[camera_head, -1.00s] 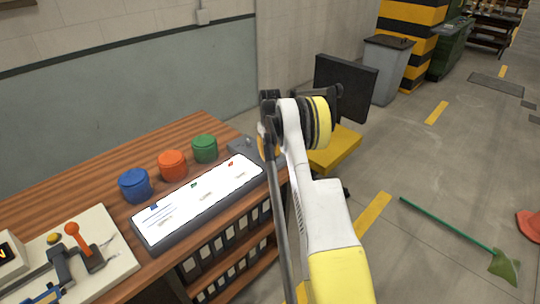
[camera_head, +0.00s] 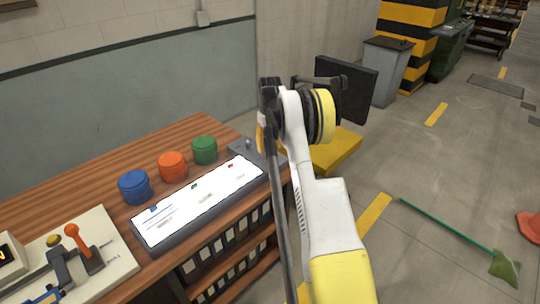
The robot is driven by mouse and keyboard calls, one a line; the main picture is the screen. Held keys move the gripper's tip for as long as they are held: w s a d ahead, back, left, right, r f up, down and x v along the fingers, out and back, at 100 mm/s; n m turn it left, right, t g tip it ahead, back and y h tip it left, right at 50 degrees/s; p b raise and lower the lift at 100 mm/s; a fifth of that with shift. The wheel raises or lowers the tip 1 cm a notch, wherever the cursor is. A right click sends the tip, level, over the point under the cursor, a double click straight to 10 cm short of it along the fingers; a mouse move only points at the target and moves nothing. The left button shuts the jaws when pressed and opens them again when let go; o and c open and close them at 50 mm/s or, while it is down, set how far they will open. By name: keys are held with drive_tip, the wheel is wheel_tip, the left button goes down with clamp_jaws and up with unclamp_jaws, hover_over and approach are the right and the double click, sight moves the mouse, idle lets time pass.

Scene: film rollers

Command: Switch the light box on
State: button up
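The light box (camera_head: 198,205) is a long, low grey box on the wooden bench, and its top panel glows bright white with small coloured film pieces or marks on it. A small grey unit with a knob (camera_head: 248,144) sits at its far right end, partly hidden by my arm. My gripper (camera_head: 265,118) is at the end of my white and yellow arm, just right of this unit in the picture. Its fingers are mostly hidden by the arm's dark joint, so I cannot tell whether they are open or touching anything.
Blue (camera_head: 135,186), orange (camera_head: 172,166) and green (camera_head: 204,150) round canisters stand behind the light box. A pale board (camera_head: 110,250) with an orange-knobbed lever is at the front left. Binders fill the shelf below. A yellow platform (camera_head: 338,148) stands beyond the arm.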

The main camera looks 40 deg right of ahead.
sight(270, 155)
wheel_tip(270, 155, up, 7)
drive_tip(key=shift+f, duration=0.15)
idle(0.5)
